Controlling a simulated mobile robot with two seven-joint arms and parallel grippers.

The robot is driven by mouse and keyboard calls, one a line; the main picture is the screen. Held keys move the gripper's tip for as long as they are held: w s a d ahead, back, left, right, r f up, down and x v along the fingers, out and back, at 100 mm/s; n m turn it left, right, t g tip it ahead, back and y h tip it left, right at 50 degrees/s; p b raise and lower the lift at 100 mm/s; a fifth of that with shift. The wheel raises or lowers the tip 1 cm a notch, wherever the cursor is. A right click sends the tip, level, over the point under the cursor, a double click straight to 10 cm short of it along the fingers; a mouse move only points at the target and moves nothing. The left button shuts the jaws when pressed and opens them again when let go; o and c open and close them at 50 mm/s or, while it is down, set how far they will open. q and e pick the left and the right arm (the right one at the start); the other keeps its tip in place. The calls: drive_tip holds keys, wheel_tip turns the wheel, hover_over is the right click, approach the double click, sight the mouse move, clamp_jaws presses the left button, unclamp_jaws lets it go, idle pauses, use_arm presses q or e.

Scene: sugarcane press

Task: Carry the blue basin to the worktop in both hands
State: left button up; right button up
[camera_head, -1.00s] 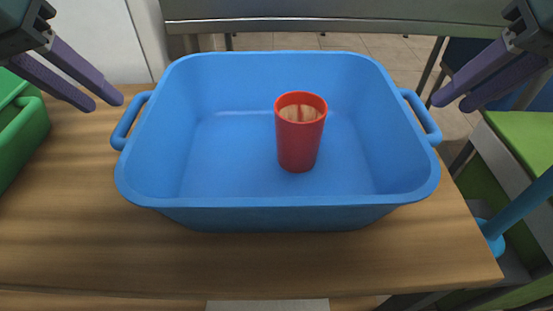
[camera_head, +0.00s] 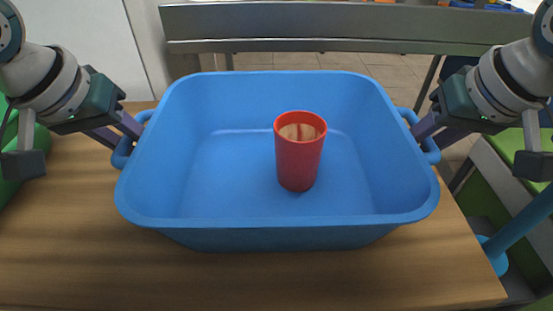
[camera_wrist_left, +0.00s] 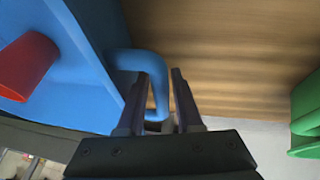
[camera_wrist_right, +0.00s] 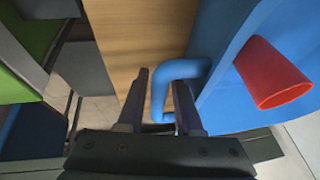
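The blue basin (camera_head: 300,238) stands level on a wooden surface, with a red cup (camera_head: 298,160) upright inside it. My left gripper (camera_head: 126,136) is at the basin's left handle (camera_head: 120,155). In the left wrist view its two fingers (camera_wrist_left: 158,85) stand apart on either side of the handle bar (camera_wrist_left: 156,75). My right gripper (camera_head: 426,128) is at the right handle (camera_head: 430,150). In the right wrist view its fingers (camera_wrist_right: 160,85) also straddle the handle bar (camera_wrist_right: 160,88), with gaps visible. Both look open; the fingertips are partly hidden in the head view.
The wooden surface (camera_head: 90,235) has bare room in front and at left. A green container (camera_wrist_left: 305,115) is at the left. A grey metal rail or table edge (camera_head: 330,22) runs behind the basin. Green and blue objects (camera_head: 510,145) are at the right, beyond the wood's edge.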

use_arm(q)
drive_tip(key=shift+w+d+f, duration=0.1)
drive_tip(key=shift+w+f, duration=0.1)
drive_tip(key=shift+f, duration=0.35)
use_arm(e)
drive_tip(key=shift+w+a+f, duration=0.1)
drive_tip(key=shift+w+f, duration=0.1)
drive_tip(key=shift+f, duration=0.35)
use_arm(q)
drive_tip(key=shift+c, duration=0.3)
use_arm(e)
drive_tip(key=shift+c, duration=0.3)
use_arm(q)
clamp_jaws()
use_arm(e)
clamp_jaws()
